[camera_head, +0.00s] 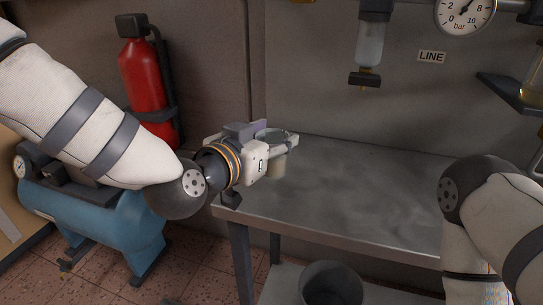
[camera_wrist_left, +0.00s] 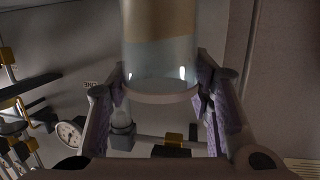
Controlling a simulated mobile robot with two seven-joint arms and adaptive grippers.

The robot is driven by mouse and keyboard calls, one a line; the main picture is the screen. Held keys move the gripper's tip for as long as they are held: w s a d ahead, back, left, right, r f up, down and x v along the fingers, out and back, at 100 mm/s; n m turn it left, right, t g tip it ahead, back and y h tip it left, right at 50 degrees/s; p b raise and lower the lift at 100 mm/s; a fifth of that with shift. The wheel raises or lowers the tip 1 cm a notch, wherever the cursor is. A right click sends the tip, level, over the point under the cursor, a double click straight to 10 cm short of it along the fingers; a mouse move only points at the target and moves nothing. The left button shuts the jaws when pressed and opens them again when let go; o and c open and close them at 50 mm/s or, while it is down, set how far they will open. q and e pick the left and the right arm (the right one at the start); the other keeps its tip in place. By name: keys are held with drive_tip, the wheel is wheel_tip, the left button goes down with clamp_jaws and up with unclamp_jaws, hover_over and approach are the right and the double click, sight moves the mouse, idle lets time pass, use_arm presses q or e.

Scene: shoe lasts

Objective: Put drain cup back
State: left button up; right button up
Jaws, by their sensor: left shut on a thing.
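My left gripper (camera_head: 280,143) is shut on the drain cup (camera_head: 277,168), a clear round cup with a pale rim. It holds the cup roughly upright above the left part of the metal bench. In the left wrist view the cup (camera_wrist_left: 160,55) sits between both fingers of the left gripper (camera_wrist_left: 161,95), clear near the rim and tan farther from it. A clear bowl with a black bottom fitting (camera_head: 369,48) hangs on the wall at the upper middle. My right arm enters at the right; its gripper is out of view.
The metal bench (camera_head: 350,205) has a bare top. A pressure gauge (camera_head: 464,12) and a LINE label (camera_head: 431,57) are on the wall. A black bracket (camera_head: 508,92) juts out at right. A red extinguisher (camera_head: 147,85), blue compressor (camera_head: 95,225) and dark bin (camera_head: 330,285) stand around.

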use_arm(q)
drive_tip(key=shift+w+f, duration=0.7)
drive_tip(key=shift+f, duration=0.2)
drive_tip(key=f, duration=0.2)
drive_tip(key=f+b, duration=0.1)
drive_tip(key=shift+w+f, duration=0.2)
drive_tip(key=shift+f, duration=0.15)
drive_tip(key=shift+r, duration=0.2)
drive_tip(key=shift+f, duration=0.2)
drive_tip(key=o, duration=1.3)
use_arm(e)
drive_tip(key=shift+s+f+g, duration=0.3)
drive_tip(key=shift+s+f, duration=0.45)
use_arm(q)
drive_tip(key=shift+r, duration=0.1)
